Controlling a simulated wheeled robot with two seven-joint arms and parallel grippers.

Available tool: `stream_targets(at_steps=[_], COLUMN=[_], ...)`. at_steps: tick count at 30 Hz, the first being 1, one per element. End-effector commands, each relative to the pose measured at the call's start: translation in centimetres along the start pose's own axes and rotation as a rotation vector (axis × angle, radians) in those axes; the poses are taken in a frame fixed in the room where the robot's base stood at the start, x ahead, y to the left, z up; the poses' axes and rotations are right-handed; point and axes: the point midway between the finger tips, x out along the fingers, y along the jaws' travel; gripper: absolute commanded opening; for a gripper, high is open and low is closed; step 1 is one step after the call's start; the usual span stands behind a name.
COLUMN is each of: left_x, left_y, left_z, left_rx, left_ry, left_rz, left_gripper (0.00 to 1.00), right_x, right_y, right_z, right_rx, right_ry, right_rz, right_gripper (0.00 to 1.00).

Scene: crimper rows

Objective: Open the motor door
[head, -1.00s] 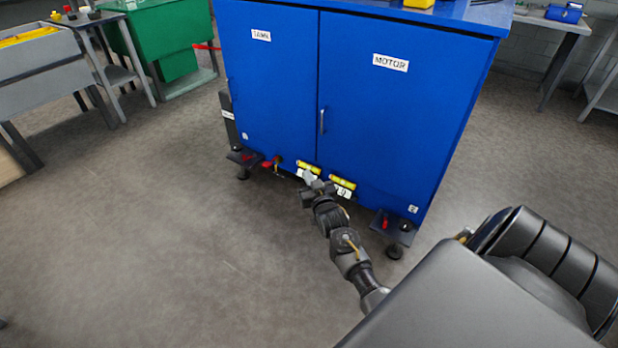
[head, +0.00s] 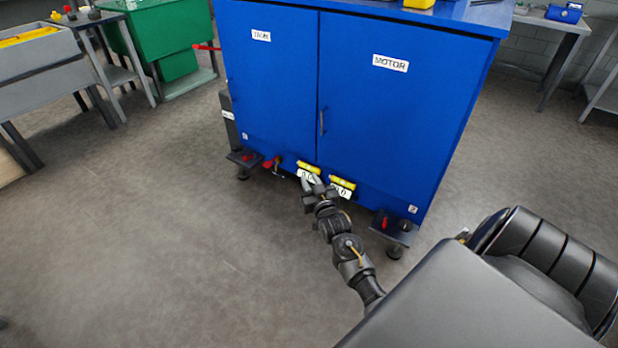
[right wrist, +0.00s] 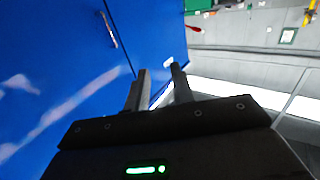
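The motor door (head: 410,120) is the right-hand door of a blue cabinet. It carries a MOTOR label (head: 390,63) and looks shut. Its slim vertical handle (head: 322,121) is near the seam with the tank door (head: 268,85). The handle also shows at upper left in the right wrist view (right wrist: 108,30). My right gripper (head: 310,179) is low in front of the cabinet, below the handle and apart from it. In the right wrist view its two fingers (right wrist: 159,84) stand apart with nothing seen between them. My left gripper is not in view.
Two yellow-topped tags (head: 341,184) sit along the cabinet's lower edge, close to my right gripper. Cabinet feet with red parts (head: 391,228) stick out at both lower corners. A green bin (head: 168,40) stands at the back left. The floor in front is clear.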

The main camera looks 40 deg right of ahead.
Motion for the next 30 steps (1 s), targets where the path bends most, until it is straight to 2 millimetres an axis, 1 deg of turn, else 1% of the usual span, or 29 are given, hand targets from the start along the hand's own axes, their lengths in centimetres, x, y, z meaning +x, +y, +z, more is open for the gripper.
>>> stream_targets(at_steps=[1,3,6,9,13,18,25,26,29,30], left_x=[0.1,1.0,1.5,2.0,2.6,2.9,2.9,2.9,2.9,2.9], left_y=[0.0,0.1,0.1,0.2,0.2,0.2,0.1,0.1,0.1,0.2], left_z=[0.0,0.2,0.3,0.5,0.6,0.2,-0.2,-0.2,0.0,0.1], left_rx=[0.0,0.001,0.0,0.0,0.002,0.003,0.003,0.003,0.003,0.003], left_ry=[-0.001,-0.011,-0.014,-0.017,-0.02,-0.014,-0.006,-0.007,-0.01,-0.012], left_rz=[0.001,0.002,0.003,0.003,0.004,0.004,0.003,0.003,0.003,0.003], left_gripper=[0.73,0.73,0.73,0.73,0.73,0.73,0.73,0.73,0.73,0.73], right_x=[-1.1,-2.5,-4.6,-6.3,-8.0,-9.0,-9.0,-9.0,-9.2,-9.5], right_y=[0.0,-0.1,0.0,0.0,0.0,0.0,0.0,0.0,-0.3,-0.7], right_z=[0.0,0.0,0.0,-0.1,0.0,0.0,0.0,0.0,0.3,0.8], right_rx=[0.0,0.001,0.0,0.001,0.0,0.001,0.001,0.001,-0.003,-0.007], right_ry=[-0.003,-0.003,-0.003,-0.001,-0.001,-0.001,0.0,0.0,-0.02,-0.048], right_rz=[0.0,-0.001,-0.001,0.0,0.001,0.001,0.001,0.001,-0.008,-0.02], right_gripper=[0.24,0.24,0.24,0.24,0.24,0.24,0.24,0.23,0.1,0.05])
